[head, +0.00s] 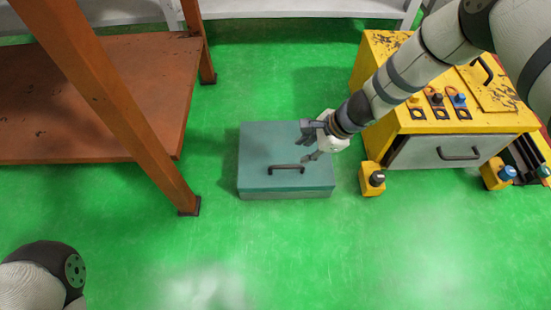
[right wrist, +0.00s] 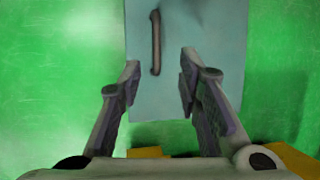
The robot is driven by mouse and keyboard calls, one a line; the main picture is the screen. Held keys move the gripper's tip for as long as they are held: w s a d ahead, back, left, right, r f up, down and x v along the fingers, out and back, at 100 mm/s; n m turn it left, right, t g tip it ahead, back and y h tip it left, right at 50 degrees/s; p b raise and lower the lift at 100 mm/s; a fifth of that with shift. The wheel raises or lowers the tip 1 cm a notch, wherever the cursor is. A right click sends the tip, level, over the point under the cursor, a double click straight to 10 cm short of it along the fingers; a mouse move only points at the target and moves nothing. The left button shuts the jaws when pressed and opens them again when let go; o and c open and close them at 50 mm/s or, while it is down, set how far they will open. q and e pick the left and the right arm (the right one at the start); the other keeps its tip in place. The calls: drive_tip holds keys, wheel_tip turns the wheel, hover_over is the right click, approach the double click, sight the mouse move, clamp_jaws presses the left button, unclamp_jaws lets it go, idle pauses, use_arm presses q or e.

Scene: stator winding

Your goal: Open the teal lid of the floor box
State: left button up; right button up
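The teal floor box (head: 262,194) stands on the green floor in the middle of the head view, with its teal lid (head: 262,145) down flat. A dark bar handle (head: 286,168) lies across the lid near its front edge. My right gripper (head: 306,142) is over the right part of the lid, behind and right of the handle. In the right wrist view my right gripper (right wrist: 157,77) is open and empty, its fingers apart over the lid (right wrist: 195,40). The handle (right wrist: 155,42) is beyond the fingertips, not between them. My left gripper is not in view; only part of my left arm shows.
A yellow cabinet (head: 405,100) with a grey drawer (head: 420,152) stands right of the box. A small yellow block (head: 371,180) with a dark knob sits beside the box. A rusty orange frame (head: 120,110) with a shelf stands left. The floor in front is clear.

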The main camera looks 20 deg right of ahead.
sight(287, 166)
drive_tip(key=b+x, duration=0.2)
drive_tip(key=x, duration=0.1)
drive_tip(key=b+x, duration=0.2)
drive_tip(key=x, duration=0.2)
drive_tip(key=b+x, duration=0.2)
drive_tip(key=x, duration=0.2)
drive_tip(key=shift+s+f, duration=0.2)
drive_tip(key=shift+s, duration=0.15)
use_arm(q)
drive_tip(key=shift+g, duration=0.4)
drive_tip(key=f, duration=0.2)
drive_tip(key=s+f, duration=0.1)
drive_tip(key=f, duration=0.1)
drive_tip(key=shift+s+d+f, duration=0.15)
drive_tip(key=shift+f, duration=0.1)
use_arm(e)
drive_tip(key=shift+c, duration=0.2)
clamp_jaws()
